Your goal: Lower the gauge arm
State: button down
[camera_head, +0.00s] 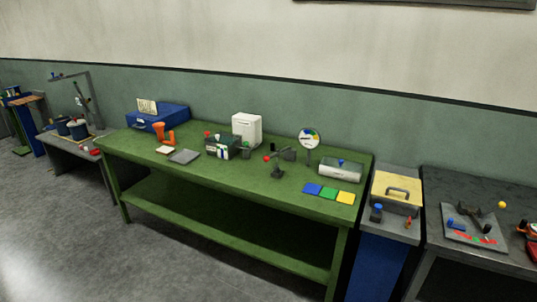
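A round gauge (310,138) with a coloured dial stands upright on a thin post towards the right of the green bench (130,143). Left of it, a small dark stand (278,173) carries a dark lever arm (283,153) with a red ball (267,159) at its left end. The arm looks raised above its base, tilted up to the right. I cannot tell for sure whether this lever is the gauge arm. My gripper is not in view.
On the bench, a white box (247,129) and a dark green box (223,147) stand left of the lever. Blue, green and yellow squares (329,193) lie at the front right. A grey device (341,170) sits behind them. Grey floor (60,230) is open in front.

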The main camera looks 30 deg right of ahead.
aim_at(266, 159)
jog(key=z, duration=0.05)
jog(key=i, duration=1)
jog(key=u, duration=0.05)
